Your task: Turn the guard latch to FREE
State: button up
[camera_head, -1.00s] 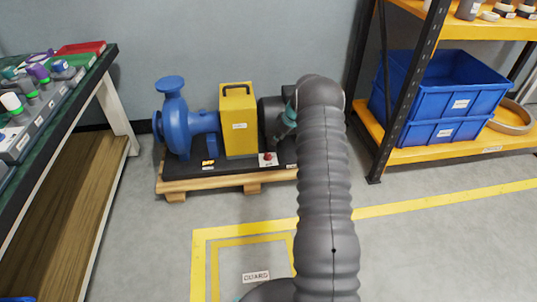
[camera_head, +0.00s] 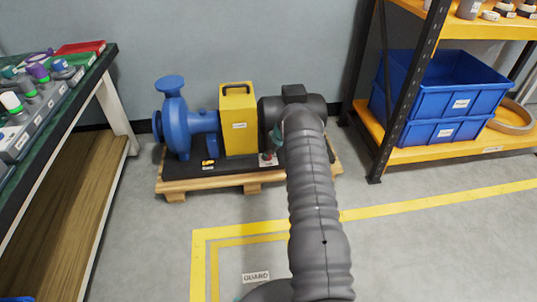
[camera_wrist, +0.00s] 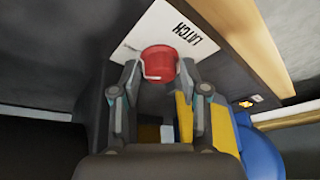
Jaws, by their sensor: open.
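The guard latch is a small red knob (camera_head: 268,156) on a white label plate at the front of the pump base, just right of the yellow guard (camera_head: 238,122). The yellow guard also shows in the wrist view (camera_wrist: 222,130), behind the right finger. The head view does not show the fingers clearly.
A blue pump (camera_head: 176,125) stands left of the guard and a dark motor (camera_head: 308,105) right of it, on a wooden pallet (camera_head: 220,183). A workbench is at left, and an orange shelf with blue crates (camera_head: 440,98) at right. The floor in front is clear.

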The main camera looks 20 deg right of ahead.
grip_shut()
jog(key=shift+a+f+m+h+b, duration=0.1)
jog(key=shift+m+h+b, duration=0.2)
jog(key=shift+m+b, duration=0.6)
jog(key=shift+m+t+h+b, duration=0.3)
jog(key=shift+m+h+b, duration=0.2)
jog(key=shift+m, duration=0.8)
grip_release()
jog(key=v, duration=1.2)
